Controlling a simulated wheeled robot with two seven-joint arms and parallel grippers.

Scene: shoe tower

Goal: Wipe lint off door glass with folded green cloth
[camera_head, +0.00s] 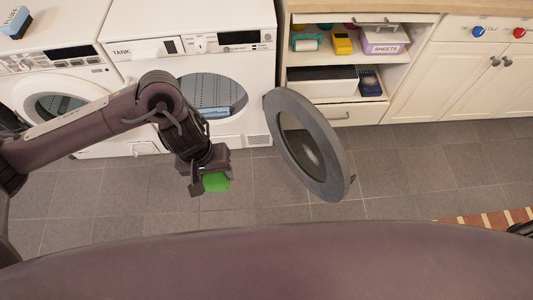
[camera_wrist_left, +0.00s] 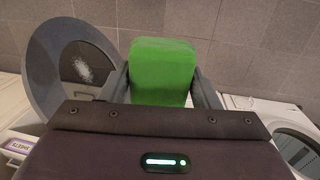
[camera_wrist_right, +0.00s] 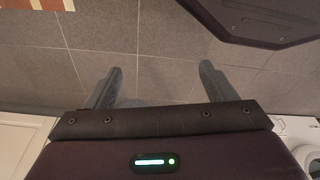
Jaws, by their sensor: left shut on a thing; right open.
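The folded green cloth (camera_head: 216,182) is held in my left gripper (camera_head: 205,180), above the floor and to the left of the open dryer door. In the left wrist view the cloth (camera_wrist_left: 162,72) sits between the two fingers of my left gripper (camera_wrist_left: 162,90). The round grey door (camera_head: 345,180) hangs open, with dark glass (camera_head: 296,140) in its middle. A white patch of lint (camera_head: 310,157) lies on the glass; the lint also shows in the left wrist view (camera_wrist_left: 83,70). The cloth is apart from the glass. My right gripper (camera_wrist_right: 160,85) is open and empty over the floor.
The dryer (camera_head: 190,20) stands behind my left arm, with a washer (camera_head: 60,65) to its left. An open shelf unit (camera_head: 350,65) and white cabinets (camera_head: 480,75) stand at the right. The tiled floor (camera_head: 400,160) is clear; a striped rug (camera_head: 490,218) lies at the right.

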